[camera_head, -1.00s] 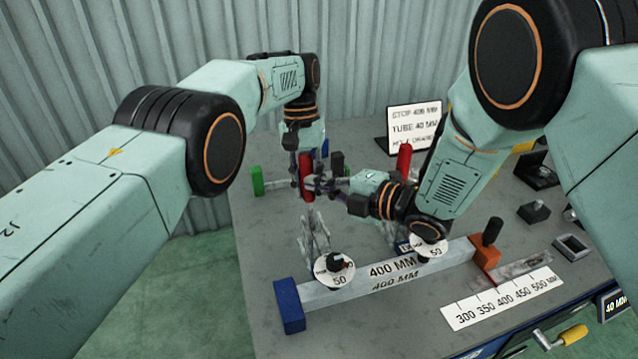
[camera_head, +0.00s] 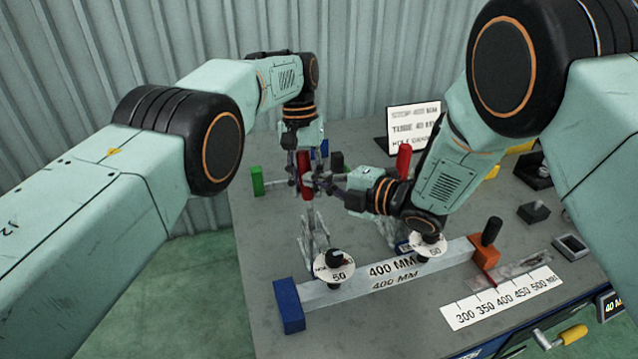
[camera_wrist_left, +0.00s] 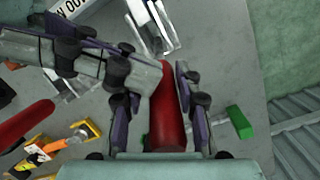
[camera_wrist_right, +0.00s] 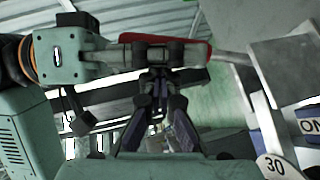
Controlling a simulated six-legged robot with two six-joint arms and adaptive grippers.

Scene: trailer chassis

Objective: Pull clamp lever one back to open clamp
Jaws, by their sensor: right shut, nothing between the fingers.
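The red clamp lever (camera_head: 305,176) stands upright on the left clamp (camera_head: 313,240). My left gripper (camera_head: 304,158) is over it from above. In the left wrist view the red lever (camera_wrist_left: 166,118) lies between the left fingers (camera_wrist_left: 163,100); whether they press on it is unclear, as the far tip is hidden. My right gripper (camera_head: 318,183) is shut and empty, with its fingertips close beside the lever.
A bar marked 400 MM (camera_head: 380,275) lies in front, with blue (camera_head: 289,305) and orange (camera_head: 484,262) end blocks. A green block (camera_head: 257,181) is at the left edge.

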